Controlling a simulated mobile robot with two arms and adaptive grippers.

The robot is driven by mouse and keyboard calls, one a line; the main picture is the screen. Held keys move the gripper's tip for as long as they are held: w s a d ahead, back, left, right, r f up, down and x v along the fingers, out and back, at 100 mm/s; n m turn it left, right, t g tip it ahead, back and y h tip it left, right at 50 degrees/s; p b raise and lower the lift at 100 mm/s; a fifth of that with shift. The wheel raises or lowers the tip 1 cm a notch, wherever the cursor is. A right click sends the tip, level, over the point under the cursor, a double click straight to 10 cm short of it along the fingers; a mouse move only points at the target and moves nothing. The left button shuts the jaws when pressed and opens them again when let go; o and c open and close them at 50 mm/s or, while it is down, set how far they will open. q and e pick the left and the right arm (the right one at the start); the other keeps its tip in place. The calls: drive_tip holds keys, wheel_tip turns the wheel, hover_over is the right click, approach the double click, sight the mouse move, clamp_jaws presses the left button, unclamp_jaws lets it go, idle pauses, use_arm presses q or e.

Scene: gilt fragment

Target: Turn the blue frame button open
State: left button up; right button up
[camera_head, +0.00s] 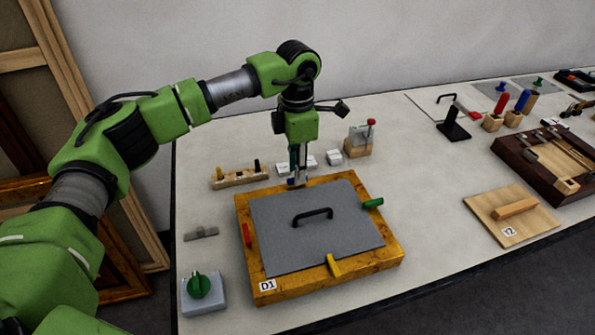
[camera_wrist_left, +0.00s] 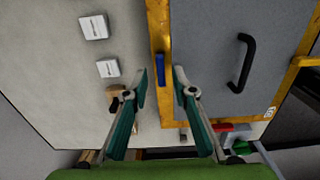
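The blue frame button (camera_wrist_left: 160,68) lies lengthwise along one rail of the gilt frame (camera_wrist_left: 159,28) in the left wrist view. In the head view, the blue button (camera_head: 291,183) shows only as a small patch at the frame's back rail, partly hidden by my gripper. The grey panel (camera_head: 275,228) with a black handle (camera_head: 313,215) fills the frame (camera_head: 325,284). My left gripper (camera_head: 298,180) points down at the back rail. In the wrist view its fingers (camera_wrist_left: 161,84) are apart, one on each side of the button's line; contact cannot be told. My right gripper is out of view.
A red button (camera_head: 247,234), yellow button (camera_head: 333,265) and green button (camera_head: 373,203) sit around the frame. A wooden peg rack (camera_head: 238,178) and small white boxes (camera_head: 333,157) stand behind. A green knob on a grey box (camera_head: 199,287) is front left.

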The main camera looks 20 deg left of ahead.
use_arm(q)
wheel_tip(320, 180, up, 10)
drive_tip(key=shift+r, duration=0.25)
idle(0.4)
